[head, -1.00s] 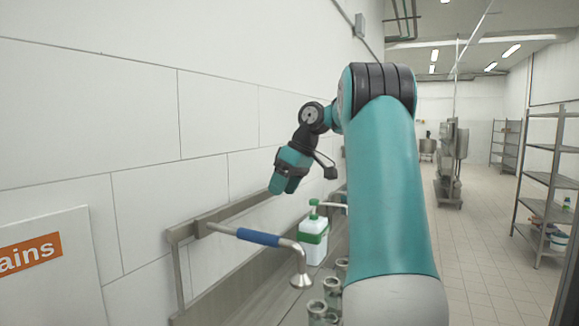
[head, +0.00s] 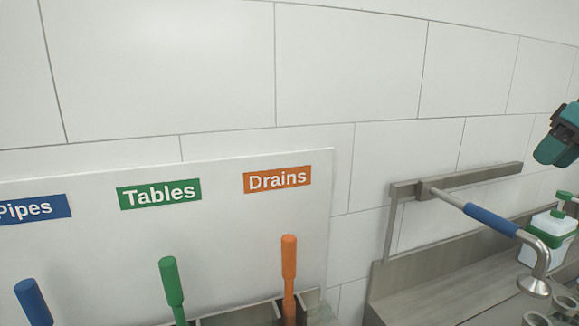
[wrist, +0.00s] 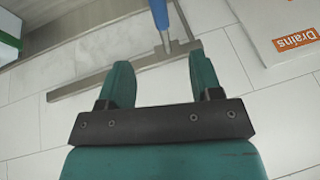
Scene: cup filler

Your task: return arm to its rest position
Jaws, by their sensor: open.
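In the wrist view, my gripper (wrist: 162,82) has its two teal fingers spread apart with nothing between them. Behind the fingers are the white tiled wall and a metal bar with a blue-handled pipe. In the head view, only a teal and black part of my arm's end (head: 560,140) shows at the right edge, above the sink area. The rest of the arm is out of the head view.
A blue-handled metal pipe (head: 492,220) juts from a wall rail (head: 460,178). A white and green bottle (head: 546,240) and metal cups (head: 537,318) stand at right. A white board (head: 90,240) holds blue, green and orange handled tools at left.

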